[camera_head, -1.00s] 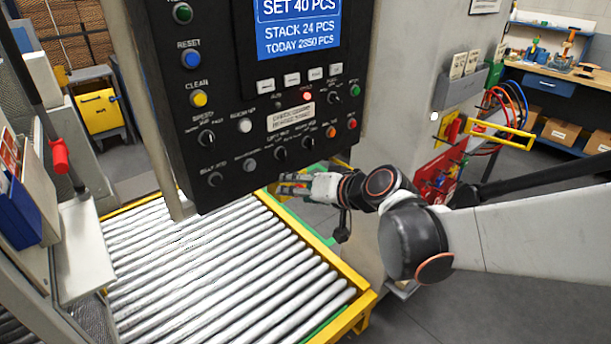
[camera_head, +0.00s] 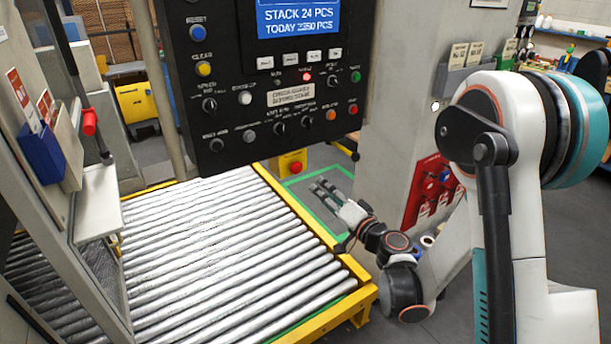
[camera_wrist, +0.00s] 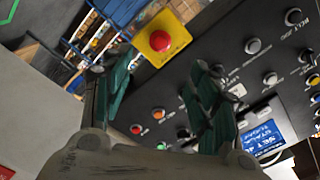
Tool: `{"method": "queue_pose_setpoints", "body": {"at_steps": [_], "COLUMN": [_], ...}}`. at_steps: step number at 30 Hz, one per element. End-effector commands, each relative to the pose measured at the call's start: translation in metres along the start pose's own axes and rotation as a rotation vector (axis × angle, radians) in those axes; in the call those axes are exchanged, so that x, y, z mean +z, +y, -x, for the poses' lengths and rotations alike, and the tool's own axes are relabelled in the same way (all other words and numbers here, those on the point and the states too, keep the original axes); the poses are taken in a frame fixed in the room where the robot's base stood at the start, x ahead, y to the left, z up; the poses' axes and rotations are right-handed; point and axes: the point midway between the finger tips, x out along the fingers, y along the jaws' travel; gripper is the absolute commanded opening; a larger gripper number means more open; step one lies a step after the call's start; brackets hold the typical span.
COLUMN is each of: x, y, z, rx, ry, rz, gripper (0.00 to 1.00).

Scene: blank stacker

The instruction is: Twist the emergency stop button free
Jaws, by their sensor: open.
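The emergency stop button (camera_head: 296,166) is a red mushroom head on a yellow box below the lower right of the black control panel, at the far end of the roller conveyor. In the wrist view the red button (camera_wrist: 163,41) faces the camera on its yellow plate, beyond the fingertips and roughly between them. My gripper (camera_head: 322,189) is to the right of and lower than the button in the head view, apart from it. In the wrist view my gripper (camera_wrist: 160,68) shows two dark green fingers spread wide with nothing between them.
The black control panel (camera_head: 245,110) with knobs, lamps and a blue screen hangs above the conveyor. The roller conveyor (camera_head: 215,255) has a yellow frame edge to the left of my arm. A grey column (camera_head: 393,130) with a red board (camera_head: 430,190) stands behind.

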Motion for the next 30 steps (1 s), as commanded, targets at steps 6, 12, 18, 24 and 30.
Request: {"method": "queue_pose_setpoints", "body": {"at_steps": [6, 12, 18, 24, 30], "x": [0.000, 0.002, 0.002, 0.000, 0.000], "y": [-0.002, 0.001, 0.001, 0.001, -0.001], "z": [-0.032, -0.072, -0.107, -0.128, -0.134], "rx": [-0.001, -0.001, 0.000, 0.001, 0.001], "ry": [-0.002, -0.003, -0.003, -0.001, -0.001], "rz": [0.000, 0.001, 0.001, 0.001, 0.001], "gripper": [0.54, 0.54, 0.54, 0.54, 0.54]}}
